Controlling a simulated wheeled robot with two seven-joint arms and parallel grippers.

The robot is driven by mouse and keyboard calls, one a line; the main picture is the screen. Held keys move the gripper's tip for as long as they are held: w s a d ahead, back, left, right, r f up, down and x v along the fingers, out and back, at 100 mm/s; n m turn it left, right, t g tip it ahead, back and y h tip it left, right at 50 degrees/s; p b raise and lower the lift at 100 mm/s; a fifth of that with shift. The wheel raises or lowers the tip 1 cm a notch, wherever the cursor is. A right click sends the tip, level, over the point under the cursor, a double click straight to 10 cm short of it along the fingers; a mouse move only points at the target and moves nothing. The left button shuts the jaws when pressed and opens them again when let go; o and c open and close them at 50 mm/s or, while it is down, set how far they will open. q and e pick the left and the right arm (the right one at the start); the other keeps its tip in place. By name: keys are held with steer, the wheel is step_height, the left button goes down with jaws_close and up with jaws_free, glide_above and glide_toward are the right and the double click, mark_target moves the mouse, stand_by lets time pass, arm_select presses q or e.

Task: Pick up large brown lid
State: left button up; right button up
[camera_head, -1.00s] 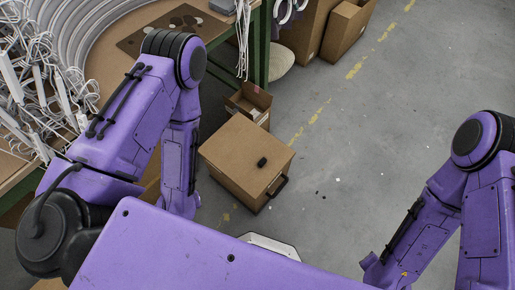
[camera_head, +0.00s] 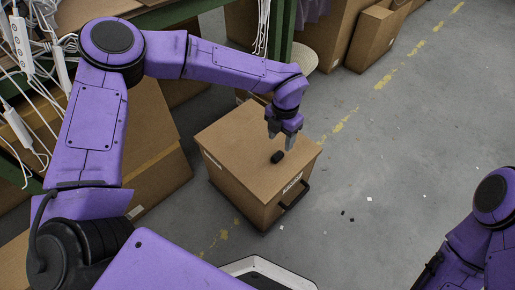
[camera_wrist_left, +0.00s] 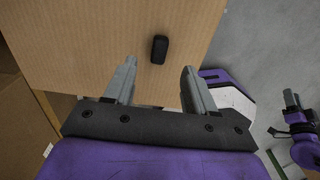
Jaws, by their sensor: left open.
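The large brown lid (camera_head: 235,140) lies flat on top of a brown cardboard box on the floor. A small black knob (camera_head: 277,157) sits on it, and the knob also shows in the left wrist view (camera_wrist_left: 159,49). My left gripper (camera_head: 281,143) is open and empty, pointing down over the lid close to the knob. In the left wrist view its fingers (camera_wrist_left: 158,75) stand apart, with the knob ahead between them and not gripped. The lid (camera_wrist_left: 95,35) fills much of that view. My right arm shows at the lower right of the head view, with its gripper not clearly visible.
A black handle (camera_head: 294,195) is on the box's front side. A workbench with white cables (camera_head: 25,100) is at the left, with cardboard boxes (camera_head: 150,130) under it. More boxes (camera_head: 375,35) stand at the back. Grey floor (camera_head: 400,140) to the right is mostly clear.

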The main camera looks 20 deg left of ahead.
mark_target(278, 155)
arm_select(q)
steer(key=f+b, duration=0.1)
steer(key=f, duration=0.1)
steer(key=f+b, duration=0.1)
steer(key=f, duration=0.2)
steer(key=f+b, duration=0.1)
steer(key=f, duration=0.1)
steer(key=shift+s+a+f, duration=0.1)
steer(key=shift+s+f, duration=0.1)
steer(key=shift+s, duration=0.05)
steer(key=shift+r, duration=0.15)
steer(key=shift+c, duration=0.6)
jaws_close()
